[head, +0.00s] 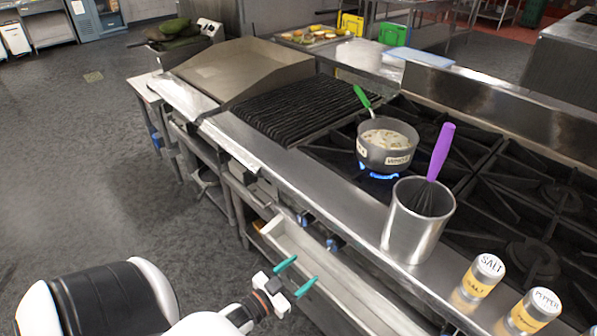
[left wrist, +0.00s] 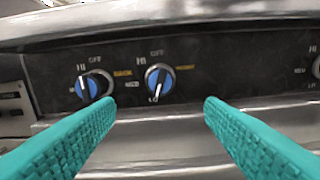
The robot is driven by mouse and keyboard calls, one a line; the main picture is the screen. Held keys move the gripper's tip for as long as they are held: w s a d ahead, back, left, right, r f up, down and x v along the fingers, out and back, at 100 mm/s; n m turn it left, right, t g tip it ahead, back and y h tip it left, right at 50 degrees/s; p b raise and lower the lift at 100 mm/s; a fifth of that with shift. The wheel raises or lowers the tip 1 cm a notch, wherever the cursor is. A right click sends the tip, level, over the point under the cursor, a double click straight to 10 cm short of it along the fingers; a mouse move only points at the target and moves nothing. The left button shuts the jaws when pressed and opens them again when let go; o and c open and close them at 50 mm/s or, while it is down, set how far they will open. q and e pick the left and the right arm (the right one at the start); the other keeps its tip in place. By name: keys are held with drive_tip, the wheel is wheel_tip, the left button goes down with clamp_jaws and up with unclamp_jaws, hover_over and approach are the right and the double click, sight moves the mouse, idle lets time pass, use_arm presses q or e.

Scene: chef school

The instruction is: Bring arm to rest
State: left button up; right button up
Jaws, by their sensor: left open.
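My left gripper (head: 295,275) is open and empty, with teal fingertips, in front of the stove's front edge in the head view. In the left wrist view its two teal fingers (left wrist: 160,125) are spread apart. Beyond them is the stove's control panel with two blue-faced knobs, a left knob (left wrist: 90,86) and a right knob (left wrist: 157,80). The fingers appear clear of both knobs. My right gripper is not in view.
A pot (head: 387,146) with food and a green-handled utensil sits over a blue flame (head: 378,174). A metal canister (head: 417,220) holds a purple-handled whisk (head: 437,160). Salt (head: 478,278) and pepper (head: 533,312) shakers stand on the front ledge. Open floor (head: 90,170) lies left.

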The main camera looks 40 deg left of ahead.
use_arm(q)
drive_tip(key=shift+f, duration=0.1)
drive_tip(key=s+d+f+g, duration=0.1)
drive_tip(key=s+f+g, duration=0.25)
drive_tip(key=f, duration=0.55)
drive_tip(key=s+d+f+g+y, duration=0.1)
drive_tip(key=s+d+f+g, duration=0.15)
drive_tip(key=s+f, duration=0.4)
drive_tip(key=s+d+f+g, duration=0.1)
drive_tip(key=s+f+g, duration=0.2)
drive_tip(key=f, duration=0.7)
drive_tip(key=s+d+f+g, duration=0.2)
drive_tip(key=s+f+g, duration=0.2)
drive_tip(key=s, duration=0.5)
drive_tip(key=s+d+f+g, duration=0.3)
drive_tip(key=s+f, duration=0.4)
drive_tip(key=s, duration=0.3)
drive_tip(key=shift+d+g, duration=0.2)
drive_tip(key=shift+g, duration=0.3)
